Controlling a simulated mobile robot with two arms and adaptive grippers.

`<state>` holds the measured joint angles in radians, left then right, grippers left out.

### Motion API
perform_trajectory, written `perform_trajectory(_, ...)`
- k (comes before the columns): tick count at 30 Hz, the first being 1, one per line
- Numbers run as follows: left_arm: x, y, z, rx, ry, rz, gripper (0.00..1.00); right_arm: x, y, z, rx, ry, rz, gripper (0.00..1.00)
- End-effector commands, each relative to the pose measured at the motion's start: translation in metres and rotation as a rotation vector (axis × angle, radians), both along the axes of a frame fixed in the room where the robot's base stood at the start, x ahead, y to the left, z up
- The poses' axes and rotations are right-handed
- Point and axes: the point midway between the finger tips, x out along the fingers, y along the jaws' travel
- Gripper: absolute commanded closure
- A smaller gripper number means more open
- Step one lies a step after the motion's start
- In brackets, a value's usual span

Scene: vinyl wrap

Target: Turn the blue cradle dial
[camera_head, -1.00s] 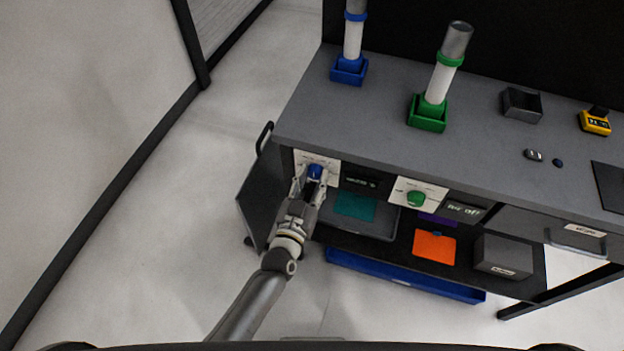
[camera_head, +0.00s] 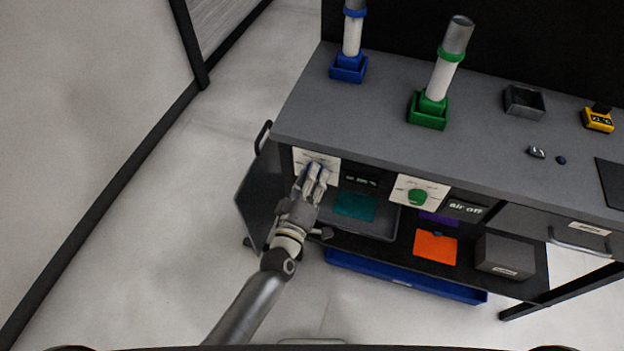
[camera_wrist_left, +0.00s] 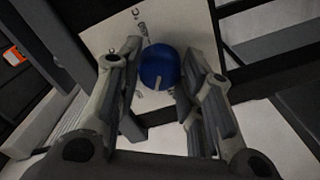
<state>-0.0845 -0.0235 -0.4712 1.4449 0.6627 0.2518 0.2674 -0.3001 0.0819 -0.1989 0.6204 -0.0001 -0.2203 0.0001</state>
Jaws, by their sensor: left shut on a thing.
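The blue cradle dial (camera_wrist_left: 160,67) is a round blue knob with a pale pointer mark, set on a white panel (camera_wrist_left: 95,40) at the front left of the bench. In the left wrist view my left gripper (camera_wrist_left: 153,88) has its two fingers on either side of the dial, shut on it. In the head view the gripper (camera_head: 317,172) covers most of the dial, and a little blue shows between the fingers. The blue cradle (camera_head: 348,69) stands on the bench top and holds an upright white tube with a grey top. My right gripper is not in view.
A green cradle (camera_head: 428,111) with a tilted tube stands on the bench (camera_head: 400,140). A green dial (camera_head: 417,196) sits on a second white panel, beside a display reading "air off" (camera_head: 466,208). An open shelf below holds an orange sheet (camera_head: 435,247) and a grey box (camera_head: 503,256).

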Motion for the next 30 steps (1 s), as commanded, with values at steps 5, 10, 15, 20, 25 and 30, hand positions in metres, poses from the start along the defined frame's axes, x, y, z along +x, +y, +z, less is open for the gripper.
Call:
perform_trajectory(5,-0.001,0.000,-0.002,-0.159,0.053,0.000,0.89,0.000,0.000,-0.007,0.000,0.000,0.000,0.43)
perform_trajectory(10,-0.001,0.000,-0.002,-0.300,0.099,0.000,0.89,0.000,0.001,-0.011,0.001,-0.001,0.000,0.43)
perform_trajectory(15,-0.001,0.000,-0.001,-0.416,0.137,-0.001,0.89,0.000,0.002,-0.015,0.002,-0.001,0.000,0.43)
perform_trajectory(20,-0.001,0.000,-0.001,-0.498,0.164,0.000,0.89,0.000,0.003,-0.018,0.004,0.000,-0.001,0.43)
perform_trajectory(25,-0.001,0.000,-0.001,-0.552,0.182,0.001,0.89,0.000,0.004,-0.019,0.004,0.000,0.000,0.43)
perform_trajectory(30,-0.001,0.000,-0.001,-0.576,0.190,0.001,0.89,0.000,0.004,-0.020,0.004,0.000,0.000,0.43)
